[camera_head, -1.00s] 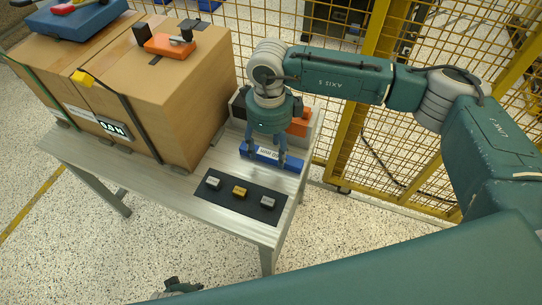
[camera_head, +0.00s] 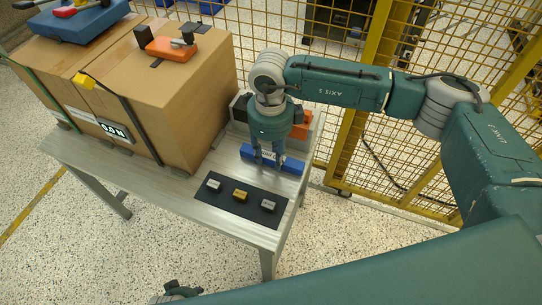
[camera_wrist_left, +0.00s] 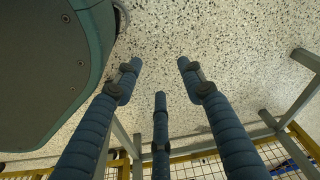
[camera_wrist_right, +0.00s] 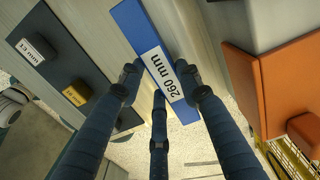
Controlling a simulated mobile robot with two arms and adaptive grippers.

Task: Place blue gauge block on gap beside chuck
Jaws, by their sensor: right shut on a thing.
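The blue gauge block (camera_head: 291,167) lies on the grey table, behind the black mat, with a white label. In the right wrist view the block (camera_wrist_right: 130,18) shows its label reading 260 mm. My right gripper (camera_head: 268,164) points down and is shut on the block near its middle; its fingers also show in the right wrist view (camera_wrist_right: 158,76). I cannot tell any gap under the block. No chuck is clearly identifiable. My left gripper (camera_wrist_left: 157,75) is open and empty above the speckled floor, away from the table.
The black mat (camera_head: 224,198) carries small silver and gold blocks. Large cardboard boxes (camera_head: 190,110) fill the table's left. A yellow mesh fence (camera_head: 350,150) stands behind.

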